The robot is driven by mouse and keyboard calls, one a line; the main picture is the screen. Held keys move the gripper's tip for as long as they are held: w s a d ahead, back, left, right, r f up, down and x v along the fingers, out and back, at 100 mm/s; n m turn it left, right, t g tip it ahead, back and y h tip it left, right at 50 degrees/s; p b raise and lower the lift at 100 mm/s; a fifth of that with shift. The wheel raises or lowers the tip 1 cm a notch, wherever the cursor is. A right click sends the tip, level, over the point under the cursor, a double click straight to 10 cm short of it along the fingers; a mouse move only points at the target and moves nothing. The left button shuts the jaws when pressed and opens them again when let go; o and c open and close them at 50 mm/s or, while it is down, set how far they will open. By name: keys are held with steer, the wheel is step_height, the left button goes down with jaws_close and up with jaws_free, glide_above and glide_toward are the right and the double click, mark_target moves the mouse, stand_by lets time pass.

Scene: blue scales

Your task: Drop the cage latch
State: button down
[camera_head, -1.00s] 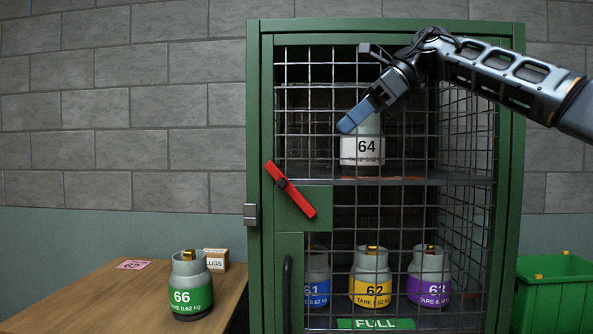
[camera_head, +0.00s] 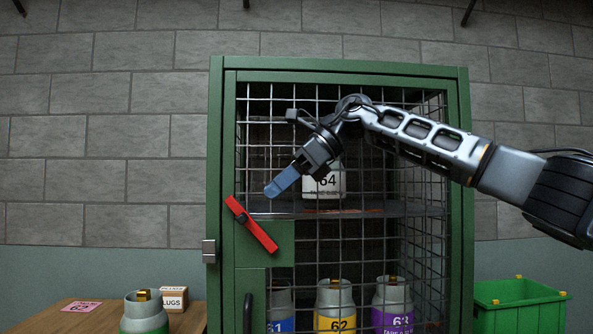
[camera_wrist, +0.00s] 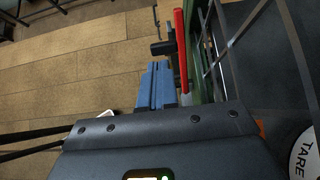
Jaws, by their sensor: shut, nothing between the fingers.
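The red latch bar (camera_head: 251,223) is on the left front of the green cage (camera_head: 215,170). It is tilted, its upper end to the left and its lower end to the right, turning on a dark pivot. My gripper (camera_head: 271,190) is in front of the mesh, up and to the right of the latch, with its blue fingers shut and empty, pointing down and left. In the wrist view the shut blue fingers (camera_wrist: 156,84) point toward the red latch (camera_wrist: 181,48), which shows edge-on just beyond and right of them. I cannot see any contact.
Behind the mesh, cylinder 64 (camera_head: 324,188) stands on the shelf, and cylinders 61 (camera_head: 281,308), 62 (camera_head: 336,308) and 63 (camera_head: 393,303) stand below. A wooden table (camera_head: 90,316) with cylinder 66 (camera_head: 145,314) is at left. A green bin (camera_head: 520,304) is at right.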

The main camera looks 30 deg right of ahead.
mark_target(245, 215)
steer(key=shift+x, duration=2.65)
